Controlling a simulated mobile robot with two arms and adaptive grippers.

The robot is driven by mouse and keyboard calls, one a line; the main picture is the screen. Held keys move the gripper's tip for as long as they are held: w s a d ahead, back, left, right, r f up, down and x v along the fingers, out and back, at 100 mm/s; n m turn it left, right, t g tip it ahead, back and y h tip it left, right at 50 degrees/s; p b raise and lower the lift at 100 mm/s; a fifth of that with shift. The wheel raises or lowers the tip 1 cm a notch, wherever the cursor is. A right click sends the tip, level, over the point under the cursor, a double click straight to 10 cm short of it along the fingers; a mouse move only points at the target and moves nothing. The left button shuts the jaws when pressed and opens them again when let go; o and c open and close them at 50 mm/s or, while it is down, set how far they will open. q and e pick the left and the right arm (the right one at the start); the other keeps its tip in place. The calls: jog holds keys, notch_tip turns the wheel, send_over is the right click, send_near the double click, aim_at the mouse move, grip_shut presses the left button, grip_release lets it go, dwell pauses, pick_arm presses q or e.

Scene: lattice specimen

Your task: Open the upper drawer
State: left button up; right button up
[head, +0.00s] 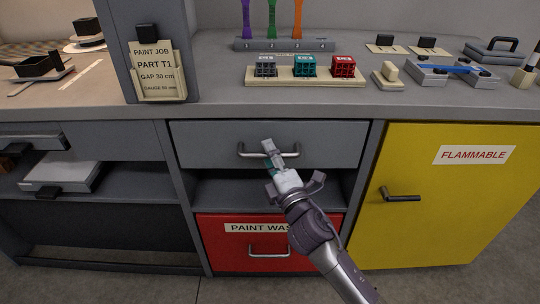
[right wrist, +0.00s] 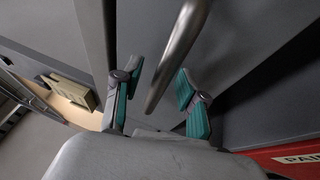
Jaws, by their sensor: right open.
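The upper drawer (head: 330,142) is a grey front in the middle of the bench, flush with the frame and closed. Its metal bar handle (head: 246,152) is partly covered by my right gripper (head: 279,160). In the right wrist view, the handle (right wrist: 178,50) runs diagonally between the two teal-padded fingers of the gripper (right wrist: 156,92). The fingers are apart, with visible gaps on both sides of the bar. I cannot tell whether either finger touches it. My left gripper is not in view.
Below is an open shelf gap (head: 225,192), then a red paint waste drawer (head: 225,255). A yellow flammable cabinet (head: 440,200) stands at the right. The worktop above holds a beige rack (head: 355,82) of lattice cubes and a paint job card holder (head: 160,88).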

grip_shut()
jog(key=shift+s, duration=0.1)
dwell(0.4)
